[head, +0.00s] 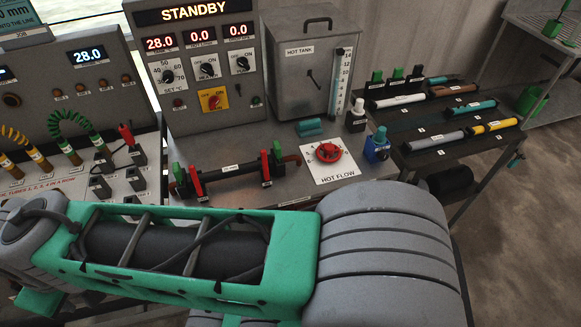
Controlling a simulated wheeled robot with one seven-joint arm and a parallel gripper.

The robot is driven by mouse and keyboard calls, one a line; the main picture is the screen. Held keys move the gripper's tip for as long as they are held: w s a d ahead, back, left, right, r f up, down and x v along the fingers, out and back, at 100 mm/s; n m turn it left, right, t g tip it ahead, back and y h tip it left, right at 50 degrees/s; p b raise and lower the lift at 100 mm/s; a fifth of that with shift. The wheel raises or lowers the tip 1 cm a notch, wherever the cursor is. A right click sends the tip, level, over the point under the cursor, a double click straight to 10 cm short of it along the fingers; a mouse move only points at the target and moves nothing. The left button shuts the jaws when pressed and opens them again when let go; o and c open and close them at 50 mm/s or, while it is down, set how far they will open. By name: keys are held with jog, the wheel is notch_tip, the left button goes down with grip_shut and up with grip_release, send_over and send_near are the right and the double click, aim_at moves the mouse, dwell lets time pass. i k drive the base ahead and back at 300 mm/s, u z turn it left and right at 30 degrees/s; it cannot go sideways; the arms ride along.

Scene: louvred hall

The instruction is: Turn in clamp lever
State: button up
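A clamp fixture on the grey bench holds a dark tube (228,174) lying across it. At its left end stand a green lever (179,178) and a red lever (196,184). At its right end stand a red lever (265,168) and a green lever (278,158). All four look roughly upright. I cannot tell which one the task means. My green and grey arm crosses the foreground below the fixture. My gripper is not in view.
Right of the fixture, a red knob (328,152) sits on a white HOT FLOW plate. Behind are a STANDBY control panel (205,60) and a hot tank (300,75). A blue bottle (377,148) stands near the bench's right edge. A dark rack (420,120) holds several tubes.

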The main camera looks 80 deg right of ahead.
aim_at(263, 154)
jog(key=z, duration=0.95)
jog(key=k, duration=0.55)
jog(key=z, duration=1.15)
jog(key=i, duration=0.5)
jog(key=z, duration=0.85)
jog(key=k, duration=1.2)
jog(key=u, duration=1.45)
jog(key=i, duration=0.5)
jog(key=z, duration=0.1)
